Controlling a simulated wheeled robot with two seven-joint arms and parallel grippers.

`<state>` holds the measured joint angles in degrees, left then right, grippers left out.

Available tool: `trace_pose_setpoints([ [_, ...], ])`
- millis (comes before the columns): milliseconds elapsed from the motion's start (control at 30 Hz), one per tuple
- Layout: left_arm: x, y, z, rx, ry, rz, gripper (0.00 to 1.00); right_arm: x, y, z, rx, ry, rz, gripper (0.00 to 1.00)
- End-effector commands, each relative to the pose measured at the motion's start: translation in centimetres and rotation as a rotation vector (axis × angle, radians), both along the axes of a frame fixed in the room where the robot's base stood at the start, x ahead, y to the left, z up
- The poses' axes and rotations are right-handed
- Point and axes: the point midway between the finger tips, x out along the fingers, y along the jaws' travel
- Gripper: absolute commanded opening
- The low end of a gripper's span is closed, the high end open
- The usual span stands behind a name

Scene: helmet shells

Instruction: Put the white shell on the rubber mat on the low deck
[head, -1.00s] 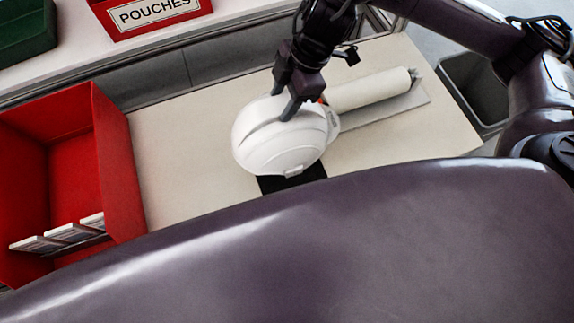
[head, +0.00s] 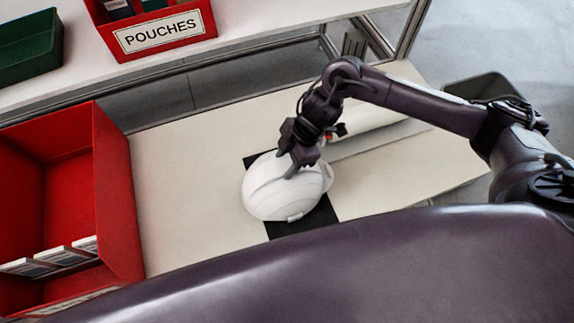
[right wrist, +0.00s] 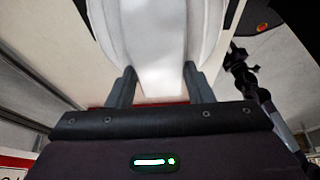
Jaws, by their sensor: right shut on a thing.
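The white shell (head: 270,190) is at the black rubber mat (head: 290,228) on the pale low deck (head: 185,170). It covers the mat's middle; strips of the mat show at its upper left and along its near right side. I cannot tell whether its underside touches the mat. My right gripper (head: 296,168) is shut on the top of the shell. In the right wrist view, its two fingers stand on either side of the shell's raised white ridge (right wrist: 158,50). My left gripper is not in view.
A red bin (head: 118,200) with several flat boxes stands on the left of the deck. A white roll (head: 375,115) lies behind the shell. A red POUCHES bin (head: 165,32) and a green bin (head: 30,50) sit on the upper shelf. A grey bin (head: 480,90) stands beyond the right edge.

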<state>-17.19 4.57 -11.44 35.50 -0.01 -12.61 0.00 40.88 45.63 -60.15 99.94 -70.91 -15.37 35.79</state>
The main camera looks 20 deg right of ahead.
Motion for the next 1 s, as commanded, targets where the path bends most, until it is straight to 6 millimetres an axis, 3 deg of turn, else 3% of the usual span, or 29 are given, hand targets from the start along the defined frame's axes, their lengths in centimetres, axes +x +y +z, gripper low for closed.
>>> trace_pose_setpoints([
  [200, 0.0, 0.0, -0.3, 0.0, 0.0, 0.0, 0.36, 0.0, 0.0, -3.2, -0.001, 0.001, -0.001, 0.0],
  [533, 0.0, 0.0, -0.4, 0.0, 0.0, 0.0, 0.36, 0.0, 0.0, -3.5, -0.001, 0.0, 0.0, 0.0],
  [567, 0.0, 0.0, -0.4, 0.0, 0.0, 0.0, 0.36, -0.1, 0.0, -3.6, -0.002, 0.001, -0.001, 0.48],
  [600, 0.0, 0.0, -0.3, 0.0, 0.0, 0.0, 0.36, 0.0, 0.0, -3.6, -0.002, 0.001, -0.001, 0.53],
  [733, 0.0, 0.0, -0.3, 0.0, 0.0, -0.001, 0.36, -0.1, 0.0, -3.5, -0.002, 0.001, -0.001, 0.69],
  [1000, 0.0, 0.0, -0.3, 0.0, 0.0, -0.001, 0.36, 0.0, 0.0, -3.4, -0.002, 0.001, 0.0, 0.69],
])
